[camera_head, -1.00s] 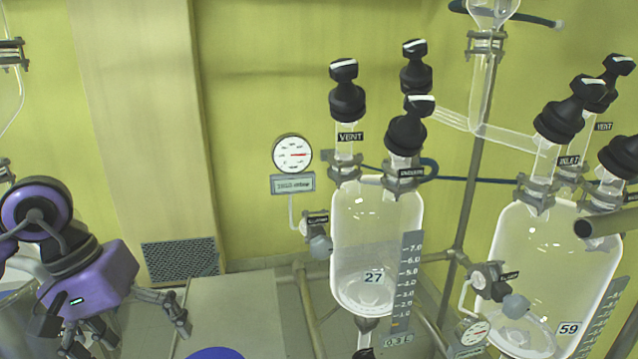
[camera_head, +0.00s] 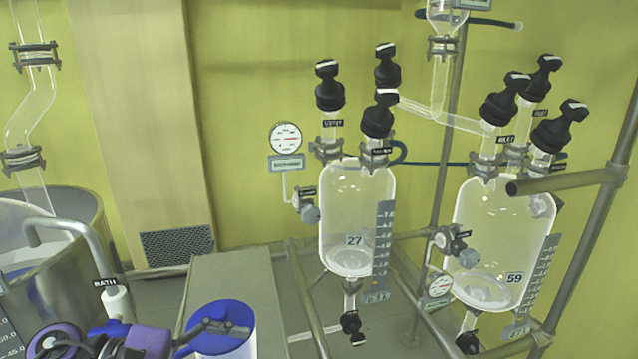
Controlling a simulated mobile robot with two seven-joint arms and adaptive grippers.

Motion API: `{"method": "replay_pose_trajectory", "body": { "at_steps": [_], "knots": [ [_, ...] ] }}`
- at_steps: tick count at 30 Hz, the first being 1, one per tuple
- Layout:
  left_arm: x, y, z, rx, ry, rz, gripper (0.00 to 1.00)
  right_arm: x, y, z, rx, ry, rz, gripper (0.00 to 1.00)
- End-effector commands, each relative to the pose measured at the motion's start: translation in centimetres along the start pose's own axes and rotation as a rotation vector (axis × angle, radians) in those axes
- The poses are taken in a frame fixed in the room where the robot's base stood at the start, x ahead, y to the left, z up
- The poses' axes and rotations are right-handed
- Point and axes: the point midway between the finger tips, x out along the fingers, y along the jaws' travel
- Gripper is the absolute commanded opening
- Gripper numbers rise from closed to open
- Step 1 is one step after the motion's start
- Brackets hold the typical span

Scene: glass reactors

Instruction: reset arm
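My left arm shows at the bottom left in purple and black, mostly cut off by the lower picture edge. One dark finger of my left gripper (camera_head: 204,332) reaches right, in front of a white cylinder with a blue top (camera_head: 222,330). The other fingers are not clearly visible, so I cannot tell how far apart they are or whether the finger touches the cylinder. My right gripper is not in view.
Glass reactor 27 (camera_head: 345,222) and glass reactor 59 (camera_head: 492,225) hang in a pipe frame (camera_head: 590,255). A metal bath vessel (camera_head: 75,265) stands at left beside my arm. A grey box (camera_head: 235,275) stands behind the cylinder. A round gauge (camera_head: 285,138) is by the wall.

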Motion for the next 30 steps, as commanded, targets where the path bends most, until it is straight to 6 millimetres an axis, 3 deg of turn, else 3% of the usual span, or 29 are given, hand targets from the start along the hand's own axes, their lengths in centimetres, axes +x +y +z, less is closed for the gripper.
{"method": "replay_pose_trajectory", "body": {
  "at_steps": [2,4,8,11,15,16,21,24,27,30],
  "knots": [
    [0.8,0.6,-0.2,-0.4,-0.206,0.186,0.96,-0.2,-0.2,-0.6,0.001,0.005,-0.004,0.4],
    [0.2,1.5,-1.8,-0.783,-0.398,0.348,0.96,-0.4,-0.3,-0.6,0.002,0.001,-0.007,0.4],
    [-2.4,0.9,-8.9,-1.51,-0.791,0.626,0.96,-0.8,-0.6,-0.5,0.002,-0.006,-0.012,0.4],
    [-4.0,-2.7,-15.5,-1.978,-1.096,0.798,0.96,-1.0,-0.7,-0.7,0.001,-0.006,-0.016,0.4],
    [-4.3,-10.3,-22.9,-2.461,-1.501,0.986,0.96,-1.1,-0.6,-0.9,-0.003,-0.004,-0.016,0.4],
    [-4.1,-12.2,-24.1,2.5,1.56,-1.004,0.96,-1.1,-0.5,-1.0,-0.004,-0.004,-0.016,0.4],
    [-2.1,-21.6,-28.4,1.982,1.406,-0.812,0.96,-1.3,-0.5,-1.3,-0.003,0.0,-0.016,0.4],
    [-0.9,-25.2,-29.4,1.797,1.349,-0.748,0.96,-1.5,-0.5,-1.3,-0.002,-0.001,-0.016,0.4],
    [-0.2,-27.2,-29.7,1.695,1.318,-0.713,0.96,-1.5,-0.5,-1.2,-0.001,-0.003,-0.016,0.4],
    [0.1,-27.8,-29.8,1.669,1.309,-0.704,0.96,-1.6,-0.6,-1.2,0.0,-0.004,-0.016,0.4]
  ]
}}
